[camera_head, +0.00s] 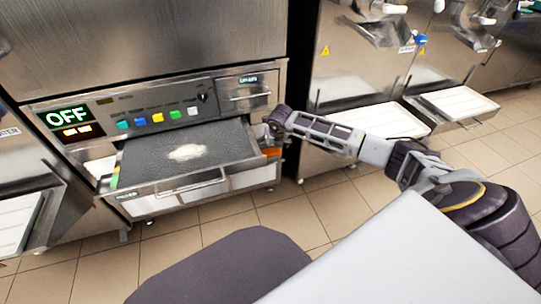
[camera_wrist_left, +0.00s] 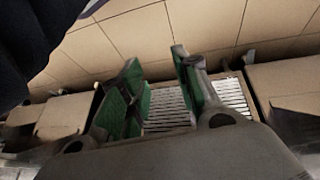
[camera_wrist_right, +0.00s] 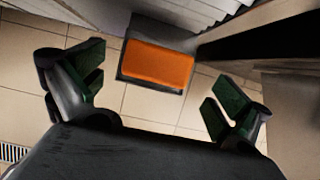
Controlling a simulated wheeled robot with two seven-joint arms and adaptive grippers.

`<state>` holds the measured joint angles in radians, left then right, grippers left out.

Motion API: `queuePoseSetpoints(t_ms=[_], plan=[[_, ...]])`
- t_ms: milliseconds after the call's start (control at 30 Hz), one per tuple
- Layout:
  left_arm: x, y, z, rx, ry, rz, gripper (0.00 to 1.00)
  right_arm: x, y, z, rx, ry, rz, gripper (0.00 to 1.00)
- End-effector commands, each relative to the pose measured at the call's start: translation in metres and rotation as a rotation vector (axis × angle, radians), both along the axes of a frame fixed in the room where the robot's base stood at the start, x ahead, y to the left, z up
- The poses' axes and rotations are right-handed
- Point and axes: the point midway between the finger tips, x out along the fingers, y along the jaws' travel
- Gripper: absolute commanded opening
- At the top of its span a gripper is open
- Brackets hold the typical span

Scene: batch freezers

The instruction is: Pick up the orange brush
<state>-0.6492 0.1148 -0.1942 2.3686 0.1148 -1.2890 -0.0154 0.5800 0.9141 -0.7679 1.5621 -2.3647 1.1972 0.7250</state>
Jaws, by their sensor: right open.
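The orange brush (camera_wrist_right: 157,64) shows in the right wrist view as an orange block with a dark border, ahead of my right gripper and between the lines of its fingers. In the head view a small orange patch of the brush (camera_head: 271,152) shows at the right side of the open drawer, just below my right gripper (camera_head: 270,130). The right gripper also shows in its wrist view (camera_wrist_right: 158,88), with its green-padded fingers wide apart and nothing between them. My left gripper (camera_wrist_left: 160,82) shows only in the left wrist view, its fingers apart and empty.
The open drawer (camera_head: 200,187) of the freezer (camera_head: 150,45) holds a dark surface with a pale patch. A control panel (camera_head: 155,108) reads OFF. More steel machines (camera_head: 365,60) with white trays (camera_head: 458,103) stand at right. Tiled floor (camera_head: 180,250) is free in front.

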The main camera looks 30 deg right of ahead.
Motion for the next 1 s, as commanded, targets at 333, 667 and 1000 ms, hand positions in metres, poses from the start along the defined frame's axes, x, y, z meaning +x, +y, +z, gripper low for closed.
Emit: queuePoseSetpoints(t_ms=[333, 667, 1000], plan=[[-0.002, -0.009, -0.041, -0.046, -0.027, 0.010, 0.32, 0.010, -0.001, -0.033, 0.000, 0.000, -0.001, 1.00], [0.000, -0.010, -0.044, -0.056, -0.040, 0.015, 0.32, 0.013, -0.002, -0.038, 0.000, -0.001, 0.000, 1.00], [0.000, -0.010, -0.044, -0.055, -0.040, 0.015, 0.32, 0.013, -0.002, -0.038, 0.000, 0.000, 0.000, 0.95]])
